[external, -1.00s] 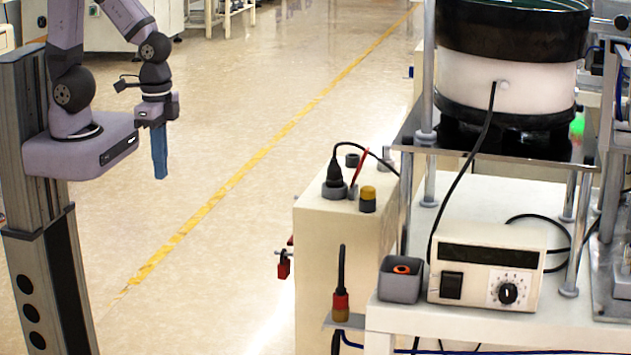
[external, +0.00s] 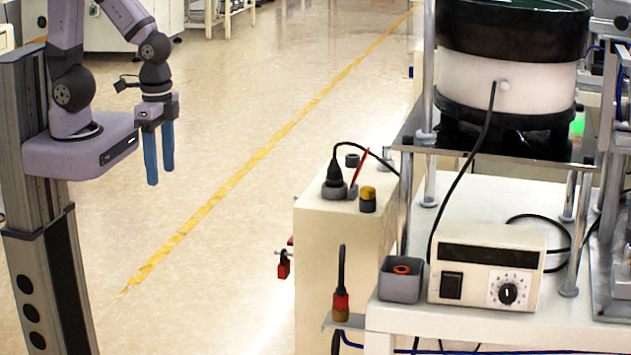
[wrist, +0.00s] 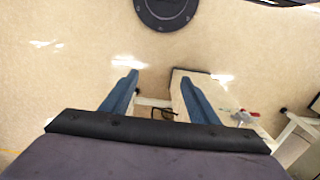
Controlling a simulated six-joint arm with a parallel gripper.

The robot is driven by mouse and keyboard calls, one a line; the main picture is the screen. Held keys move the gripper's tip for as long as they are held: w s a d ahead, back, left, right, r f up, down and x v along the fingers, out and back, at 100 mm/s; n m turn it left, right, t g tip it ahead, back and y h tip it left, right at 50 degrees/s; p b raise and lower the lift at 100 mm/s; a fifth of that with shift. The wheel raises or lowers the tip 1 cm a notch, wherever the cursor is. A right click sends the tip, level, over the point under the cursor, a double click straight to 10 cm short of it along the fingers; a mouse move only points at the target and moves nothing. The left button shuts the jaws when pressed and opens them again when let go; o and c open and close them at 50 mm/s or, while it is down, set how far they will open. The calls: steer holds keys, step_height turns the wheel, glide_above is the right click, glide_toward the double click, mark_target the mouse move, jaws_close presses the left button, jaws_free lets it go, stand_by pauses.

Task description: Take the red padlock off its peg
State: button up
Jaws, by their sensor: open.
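The red padlock (external: 284,266) hangs from a thin peg (external: 279,252) on the left side of the cream cabinet in the external view. My gripper (external: 161,182) is open and empty, with its two blue fingers pointing down. It is well to the left of the padlock and higher in the picture, over open floor. In the wrist view the open gripper (wrist: 160,88) shows its fingers apart with nothing between them.
The cream cabinet (external: 335,230) carries a black plug, a red-handled tool and a yellow-topped knob. A bench beside it holds a grey box (external: 400,279), a control box (external: 487,273) and a bowl feeder (external: 508,85). The floor between my arm and the cabinet is clear.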

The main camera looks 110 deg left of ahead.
steer(key=w+a+f+m+t+y+b, duration=0.1)
steer(key=w+a+f+t+b, duration=0.15)
steer(key=w+a+f, duration=0.45)
steer(key=w+a+f+t+b, duration=0.1)
steer(key=w+a+f+b, duration=0.4)
steer(key=f, duration=0.4)
steer(key=n+t+h+b, duration=0.1)
steer(key=t+b, duration=0.7)
steer(key=t, duration=0.7)
glide_toward(284, 262)
steer(key=w+p, duration=0.1)
steer(key=w, duration=0.7)
steer(key=shift+a+r, duration=0.15)
steer(key=shift+r, duration=0.3)
steer(key=shift+g, duration=0.25)
steer(key=c, duration=1.2)
